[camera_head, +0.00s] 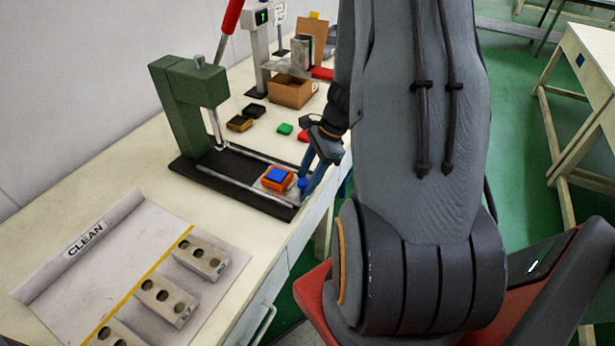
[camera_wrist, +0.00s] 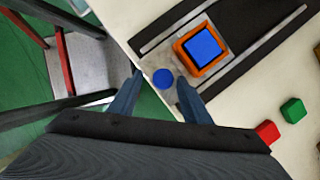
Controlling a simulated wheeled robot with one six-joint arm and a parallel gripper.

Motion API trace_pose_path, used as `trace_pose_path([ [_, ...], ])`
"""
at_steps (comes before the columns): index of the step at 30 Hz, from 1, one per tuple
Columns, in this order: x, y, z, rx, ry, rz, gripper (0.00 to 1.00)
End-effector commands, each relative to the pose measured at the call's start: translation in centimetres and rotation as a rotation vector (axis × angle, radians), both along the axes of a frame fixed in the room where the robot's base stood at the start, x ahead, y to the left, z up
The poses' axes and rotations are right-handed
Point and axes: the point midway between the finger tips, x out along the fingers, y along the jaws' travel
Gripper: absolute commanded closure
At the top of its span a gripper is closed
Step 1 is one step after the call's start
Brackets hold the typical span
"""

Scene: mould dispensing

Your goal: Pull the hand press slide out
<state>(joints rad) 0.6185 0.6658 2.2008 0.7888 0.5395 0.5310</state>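The green hand press (camera_head: 188,105) stands on a black base with two pale rails. Its slide, a grey plate (camera_head: 266,187), sits at the front end of the rails, clear of the press column. The plate carries an orange fixture (camera_head: 290,181) with a blue block (camera_head: 279,174) in it; the fixture also shows in the wrist view (camera_wrist: 181,54). A round blue knob (camera_head: 302,183) is at the slide's front edge. My gripper (camera_head: 309,186) is open at this knob. In the wrist view, the knob (camera_wrist: 163,78) lies between the spread fingertips (camera_wrist: 159,77), with visible gaps.
A green block (camera_head: 285,129) and a red block (camera_head: 303,136) lie behind my gripper. A cardboard box (camera_head: 292,91) stands farther back. A mat marked CLEAN (camera_head: 65,270) with several holed moulds lies at front left. The bench edge runs just beneath my gripper.

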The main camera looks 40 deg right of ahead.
Motion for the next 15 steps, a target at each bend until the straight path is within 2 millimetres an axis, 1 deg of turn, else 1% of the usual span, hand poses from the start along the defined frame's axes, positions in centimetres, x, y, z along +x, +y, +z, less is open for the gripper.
trace_pose_path([
  [5, 0.1, -0.2, 0.5, -0.001, -0.002, 0.000, 0.56],
  [8, 0.0, -0.7, 1.5, -0.003, -0.005, 0.000, 0.56],
  [15, -0.6, -2.1, 4.8, -0.003, -0.003, -0.003, 0.56],
])
